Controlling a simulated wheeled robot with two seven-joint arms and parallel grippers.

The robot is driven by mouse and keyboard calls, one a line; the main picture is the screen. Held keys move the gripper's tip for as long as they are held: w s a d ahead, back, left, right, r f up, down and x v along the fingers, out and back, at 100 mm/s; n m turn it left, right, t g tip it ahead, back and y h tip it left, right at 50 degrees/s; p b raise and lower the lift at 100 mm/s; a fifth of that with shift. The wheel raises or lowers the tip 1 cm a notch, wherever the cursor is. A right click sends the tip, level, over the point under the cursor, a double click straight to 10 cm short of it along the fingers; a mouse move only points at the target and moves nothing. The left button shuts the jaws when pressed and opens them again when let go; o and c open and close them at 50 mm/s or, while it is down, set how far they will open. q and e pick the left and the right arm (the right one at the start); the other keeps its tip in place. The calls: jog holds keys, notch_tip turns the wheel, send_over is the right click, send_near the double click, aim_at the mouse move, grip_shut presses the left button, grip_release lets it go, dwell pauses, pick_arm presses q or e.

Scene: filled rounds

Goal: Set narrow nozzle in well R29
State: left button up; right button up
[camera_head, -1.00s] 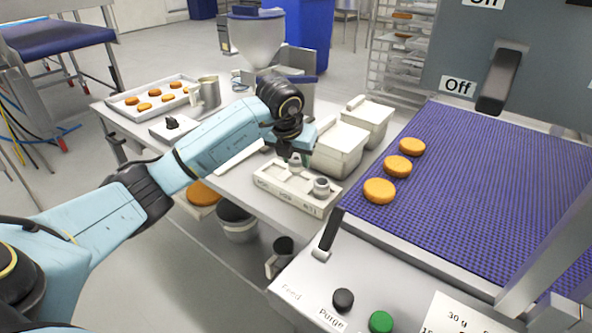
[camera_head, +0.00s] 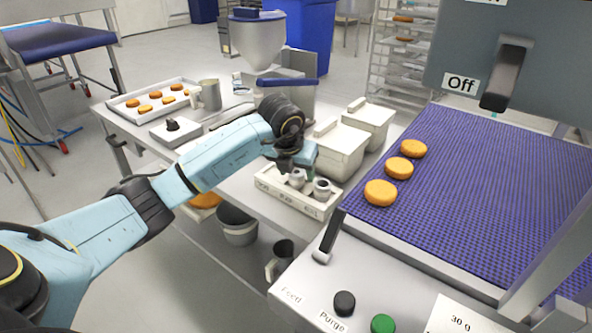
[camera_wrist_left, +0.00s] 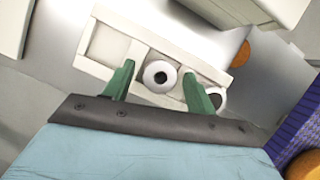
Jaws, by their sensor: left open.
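A pale nozzle holder (camera_head: 288,201) stands on the metal table, with three wells in a row and labels on its front too small to read surely. A grey-white nozzle (camera_head: 297,179) stands upright in the middle well. A second nozzle (camera_head: 322,188) stands in the right well. The left well (camera_wrist_left: 108,45) is empty. My left gripper (camera_head: 295,170) is above the holder. In the left wrist view its green fingers (camera_wrist_left: 158,70) are open, one on each side of the middle nozzle (camera_wrist_left: 160,76). The right finger partly hides the second nozzle (camera_wrist_left: 218,98).
Two lidded white tubs (camera_head: 340,150) stand close behind the holder. The purple conveyor belt (camera_head: 480,190) with orange patties is to the right. A tray of patties (camera_head: 150,102), a metal jug (camera_head: 208,94) and a hopper machine (camera_head: 257,40) are further back.

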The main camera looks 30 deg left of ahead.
pick_arm(q)
jog(key=shift+r, duration=0.1)
jog(key=p+v, duration=0.2)
jog(key=v, duration=1)
pick_arm(e)
jog(key=s+d+f, duration=0.1)
jog(key=s+f, duration=0.1)
jog(key=s, duration=0.4)
jog(key=shift+g, duration=0.3)
